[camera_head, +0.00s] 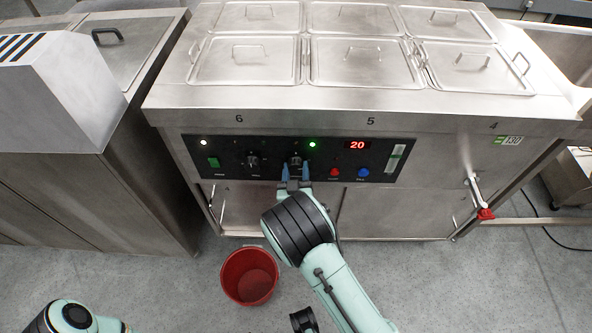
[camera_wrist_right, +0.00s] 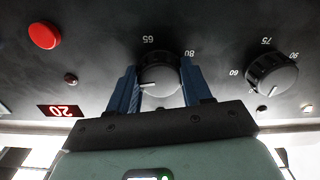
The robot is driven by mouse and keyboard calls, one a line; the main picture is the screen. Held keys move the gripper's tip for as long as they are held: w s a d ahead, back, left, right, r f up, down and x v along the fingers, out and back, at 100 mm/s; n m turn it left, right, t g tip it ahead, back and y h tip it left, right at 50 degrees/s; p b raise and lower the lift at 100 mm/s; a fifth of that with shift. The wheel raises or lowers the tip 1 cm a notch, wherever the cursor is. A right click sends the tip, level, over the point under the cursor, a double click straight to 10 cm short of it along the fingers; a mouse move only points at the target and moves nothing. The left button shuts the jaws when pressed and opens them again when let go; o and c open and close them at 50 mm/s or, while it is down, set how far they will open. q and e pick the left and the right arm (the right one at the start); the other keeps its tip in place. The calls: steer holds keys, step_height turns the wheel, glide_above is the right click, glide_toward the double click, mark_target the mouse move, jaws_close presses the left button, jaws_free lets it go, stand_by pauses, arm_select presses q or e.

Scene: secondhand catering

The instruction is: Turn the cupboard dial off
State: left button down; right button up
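The black control panel (camera_head: 232,147) on the counter's front carries two round black dials. In the head view my right gripper (camera_head: 295,172) reaches the right one (camera_head: 296,161); the other dial (camera_head: 253,160) is to its left. The wrist view is upside down: the blue fingers of my right gripper (camera_wrist_right: 160,88) stand on both sides of the nearer dial (camera_wrist_right: 160,75), whose white pointer mark points to picture left. I cannot tell whether they press on it. The other dial (camera_wrist_right: 272,73) is free, its mark pointing down-left. Dial names are unreadable.
A green lamp (camera_head: 312,144) is lit above the reached dial, beside a red display reading 20 (camera_head: 357,145). Red (camera_head: 335,172) and blue (camera_head: 363,173) buttons lie to its right. A red bucket (camera_head: 249,276) stands on the floor below. A red-handled tap (camera_head: 485,213) is at right.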

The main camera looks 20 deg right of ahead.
arm_select(q)
steer(key=shift+r, duration=0.1)
arm_select(e)
steer(key=shift+n, duration=0.3)
steer(key=shift+n+p, duration=0.7)
steer(key=shift+n, duration=0.5)
steer(key=n+p, duration=0.1)
steer(key=n, duration=0.3)
steer(key=shift+n+p, duration=0.3)
steer(key=shift+p, duration=0.05)
steer(key=n+p, duration=0.1)
steer(key=n, duration=0.3)
steer(key=shift+r+n, duration=0.1)
steer(key=shift+n, duration=0.2)
arm_select(q)
steer(key=shift+g, duration=0.4)
steer(key=shift+s+r+p, duration=0.15)
steer(key=shift+s+r, duration=0.15)
steer(key=shift+r, duration=0.35)
steer(key=shift+s+r+p, duration=0.2)
steer(key=shift+s+r, duration=0.15)
steer(key=shift+r, duration=0.3)
steer(key=shift+s+r+p, duration=0.15)
steer(key=shift+s+r, duration=0.15)
steer(key=shift+r, duration=0.35)
arm_select(e)
steer(key=shift+d+n, duration=0.1)
steer(key=shift+n, duration=1.7)
steer(key=shift+s, duration=0.1)
